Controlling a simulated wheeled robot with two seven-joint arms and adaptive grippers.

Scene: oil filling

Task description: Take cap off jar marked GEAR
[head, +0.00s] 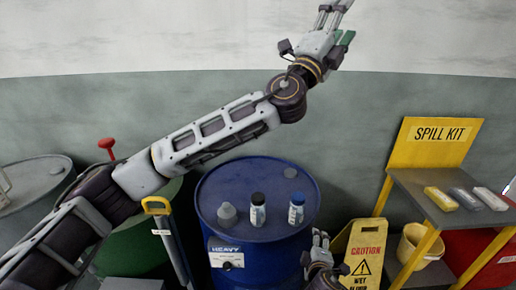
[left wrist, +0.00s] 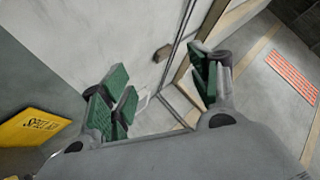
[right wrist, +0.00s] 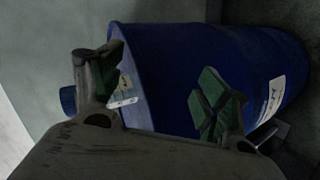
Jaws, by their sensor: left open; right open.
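Two small jars stand upright on the blue drum (head: 225,190): a black-capped jar (head: 257,212) and a blue-capped jar (head: 296,212). Their labels are too small to read, so I cannot tell which is marked GEAR. My right gripper (head: 321,240) is open and empty, low at the drum's right side, below the jars in the picture. In the right wrist view, a blue cap (right wrist: 68,100) shows beyond the left finger, and a pale label shows between the fingers. My left gripper (head: 338,22) is open and empty, raised high before the wall, away from the jars.
A grey knob-like piece (head: 227,213) sits left of the jars on the drum. A yellow caution sign (head: 364,255) stands to the right, near the spill kit shelf (head: 437,190). A green drum (head: 140,235) and yellow-handled cart (head: 157,207) are left. My left arm crosses the view.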

